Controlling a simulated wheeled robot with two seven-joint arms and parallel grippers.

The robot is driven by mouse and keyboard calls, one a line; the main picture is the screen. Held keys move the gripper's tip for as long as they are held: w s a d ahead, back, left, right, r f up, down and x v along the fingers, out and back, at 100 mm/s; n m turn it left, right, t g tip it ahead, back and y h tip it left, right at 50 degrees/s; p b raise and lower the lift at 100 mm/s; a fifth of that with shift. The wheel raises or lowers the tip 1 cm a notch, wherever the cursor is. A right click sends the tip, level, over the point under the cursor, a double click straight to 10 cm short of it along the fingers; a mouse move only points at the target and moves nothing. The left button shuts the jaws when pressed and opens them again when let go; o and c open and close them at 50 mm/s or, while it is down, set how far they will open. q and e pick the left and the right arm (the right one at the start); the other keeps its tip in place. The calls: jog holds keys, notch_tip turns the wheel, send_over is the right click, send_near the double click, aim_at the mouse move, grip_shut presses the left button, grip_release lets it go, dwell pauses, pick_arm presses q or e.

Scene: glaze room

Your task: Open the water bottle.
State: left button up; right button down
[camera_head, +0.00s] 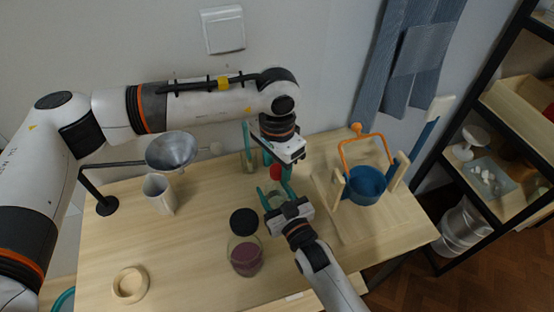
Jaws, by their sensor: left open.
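A red cap (276,172) shows between my two grippers near the middle of the table; I take it for the water bottle's cap. The body below it is mostly hidden and hard to make out. My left gripper (283,168) comes from above and points down beside the cap, its teal fingers open. My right gripper (275,198) reaches in from the front, with teal fingers apart on either side of the space below the cap. I cannot tell whether they touch the bottle.
A black-lidded jar of purple contents (246,258) stands left of my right arm. A blue pot (365,186) stands right. The table's left middle is clear.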

pick_arm(q)
grip_shut()
jog(key=n, duration=0.3)
jog(key=shift+n, duration=0.3)
jog(key=n, duration=0.4)
jog(key=shift+n, duration=0.3)
jog(key=n, duration=2.1)
jog(key=shift+r+n, duration=0.1)
jog(key=shift+n, duration=0.3)
jog(key=n, duration=1.9)
jog(key=shift+n, duration=0.3)
jog(key=n, duration=0.4)
jog(key=shift+n, duration=0.3)
jog(key=shift+r, duration=0.15)
